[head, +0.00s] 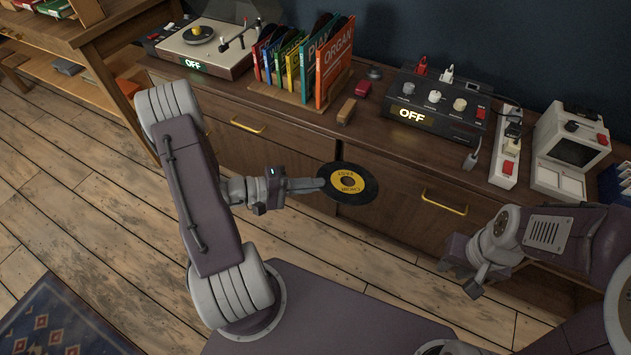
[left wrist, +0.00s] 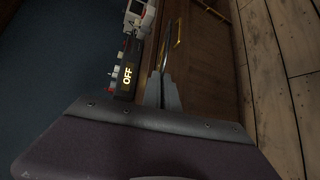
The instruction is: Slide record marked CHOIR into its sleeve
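A black record with a yellow label (head: 348,183) is in my left gripper (head: 318,186), in front of the cabinet drawers. The label's small print is too blurred to read surely. In the left wrist view my left gripper's fingers (left wrist: 163,92) are shut on the record (left wrist: 167,48), seen nearly edge-on. Coloured sleeves stand in a wooden rack on the cabinet, among them an orange ORGAN sleeve (head: 335,60) and a teal one (head: 316,52). I cannot make out a CHOIR sleeve. My right gripper (head: 472,284) is low at the right, away from the rack; its fingers are unclear.
A turntable (head: 205,45) showing OFF stands left of the rack (head: 303,100). Right of it are small blocks, a black mixer (head: 438,103) showing OFF, a power strip (head: 505,160) and a white device (head: 565,145).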

